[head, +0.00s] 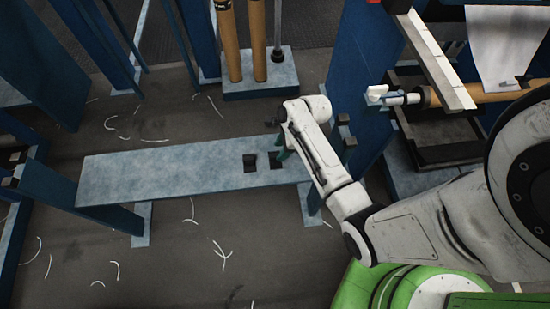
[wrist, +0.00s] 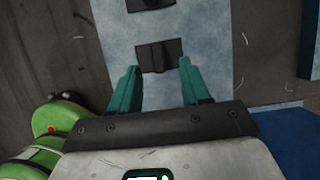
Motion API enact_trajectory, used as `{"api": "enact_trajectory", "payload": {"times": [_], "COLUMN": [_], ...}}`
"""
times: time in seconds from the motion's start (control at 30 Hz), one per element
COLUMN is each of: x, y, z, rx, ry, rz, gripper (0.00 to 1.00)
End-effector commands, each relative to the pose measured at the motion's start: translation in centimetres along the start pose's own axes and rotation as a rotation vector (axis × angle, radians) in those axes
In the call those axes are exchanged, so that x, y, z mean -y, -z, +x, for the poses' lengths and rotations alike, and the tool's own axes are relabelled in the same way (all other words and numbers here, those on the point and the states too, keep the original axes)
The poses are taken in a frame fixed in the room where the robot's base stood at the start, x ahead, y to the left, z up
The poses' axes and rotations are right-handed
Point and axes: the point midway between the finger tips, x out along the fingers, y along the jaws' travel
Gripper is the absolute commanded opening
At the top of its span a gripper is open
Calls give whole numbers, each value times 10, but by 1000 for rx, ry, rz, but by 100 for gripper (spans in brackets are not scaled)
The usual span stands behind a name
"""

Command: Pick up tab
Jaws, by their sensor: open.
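Two small dark square pieces lie on the pale blue-grey bench (head: 165,178); I take them for tabs. The nearer tab (wrist: 158,55) has a raised ridge across its middle and shows just beyond my fingertips in the wrist view. In the head view this tab (head: 275,158) is the right one, close beside my gripper (head: 282,148). The other tab (head: 250,163) lies to its left; it is cut off at the top edge of the wrist view (wrist: 150,4). My gripper's teal fingers (wrist: 159,68) are apart, with nothing held between them.
Blue uprights of the loom stand right of the bench (head: 350,80), with a roll and white sheet (head: 508,45) beyond. A base with wooden rolls (head: 260,82) stands behind the bench. White thread scraps litter the dark floor. The bench's left part is clear.

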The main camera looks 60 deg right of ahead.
Motion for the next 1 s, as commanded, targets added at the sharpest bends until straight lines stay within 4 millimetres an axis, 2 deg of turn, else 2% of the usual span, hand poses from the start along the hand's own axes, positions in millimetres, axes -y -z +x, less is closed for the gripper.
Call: {"api": "enact_trajectory", "payload": {"times": [0.03, 0.2, 0.53, 1.0], "x": [-1, -1, -1, -2], "y": [-1, -2, -3, -2], "z": [10, 31, 37, 37], "rx": [-1, 0, 0, 0], "ry": [-2, 0, 1, 0], "rz": [0, 0, -1, -1], "gripper": [47, 47, 47, 2]}}
